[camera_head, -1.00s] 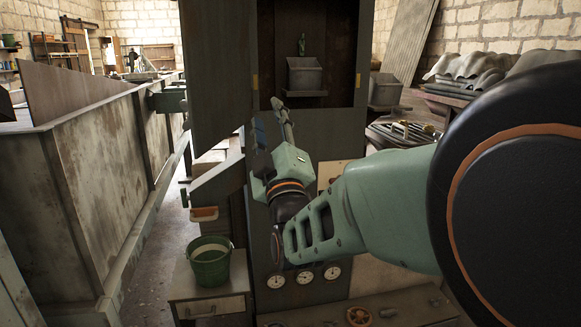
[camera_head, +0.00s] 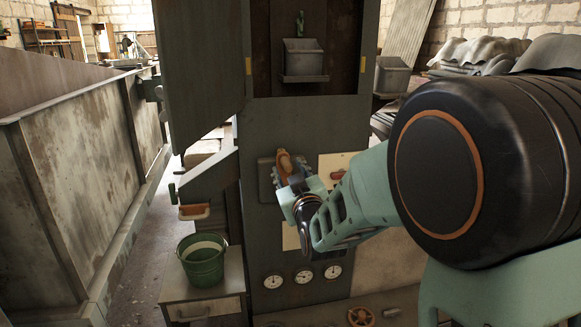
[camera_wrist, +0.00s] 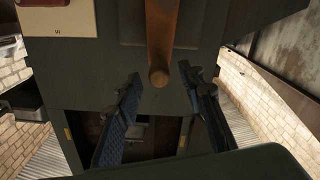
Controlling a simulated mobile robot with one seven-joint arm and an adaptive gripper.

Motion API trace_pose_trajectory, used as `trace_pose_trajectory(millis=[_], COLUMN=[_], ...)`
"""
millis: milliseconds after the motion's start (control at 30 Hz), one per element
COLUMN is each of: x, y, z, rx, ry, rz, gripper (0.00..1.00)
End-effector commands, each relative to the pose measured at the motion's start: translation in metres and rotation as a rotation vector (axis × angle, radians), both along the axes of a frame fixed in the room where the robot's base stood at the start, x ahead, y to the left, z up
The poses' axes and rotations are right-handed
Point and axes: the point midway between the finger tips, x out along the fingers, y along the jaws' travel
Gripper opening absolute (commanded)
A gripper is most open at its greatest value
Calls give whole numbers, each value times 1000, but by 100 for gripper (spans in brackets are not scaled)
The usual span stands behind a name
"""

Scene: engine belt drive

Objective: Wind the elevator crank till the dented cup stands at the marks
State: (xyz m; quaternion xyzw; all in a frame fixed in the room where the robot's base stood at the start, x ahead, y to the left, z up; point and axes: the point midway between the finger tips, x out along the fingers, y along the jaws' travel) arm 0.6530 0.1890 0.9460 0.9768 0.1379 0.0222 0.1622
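The crank (camera_head: 287,164) is on the front of the dark cabinet, with a brown-orange handle; the handle (camera_wrist: 160,45) also shows in the wrist view, its round end toward me. My gripper (camera_head: 294,183) is at the crank. In the wrist view my gripper (camera_wrist: 159,76) is open, fingers apart on either side of the handle's end, with gaps on both sides. A grey elevator cup (camera_head: 303,58) shows in the cabinet's upper opening. I cannot tell whether it is dented.
The cabinet door (camera_head: 205,75) stands open at the left. A green bucket (camera_head: 203,260) sits on a small stand (camera_head: 205,297). A pale panel (camera_head: 337,167) is right of the crank, with gauges (camera_head: 303,276) below. Another grey cup (camera_head: 391,77) shows outside the cabinet at right.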

Motion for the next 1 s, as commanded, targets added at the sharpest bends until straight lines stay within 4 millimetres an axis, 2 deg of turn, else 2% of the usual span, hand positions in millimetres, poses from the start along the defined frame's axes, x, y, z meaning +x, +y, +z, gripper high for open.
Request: trace_pose_trajectory(millis=[100, 233, 633, 967, 1000], x=[17, 28, 34, 34, 34], y=[5, 8, 10, 10, 10], z=[-1, 0, 1, 1, 1], rx=[-1, -1, -1, -1, -1], ry=[0, -1, -1, -1, -1], rz=[0, 0, 0, -1, -1], gripper=[36, 36, 36, 1, 0])
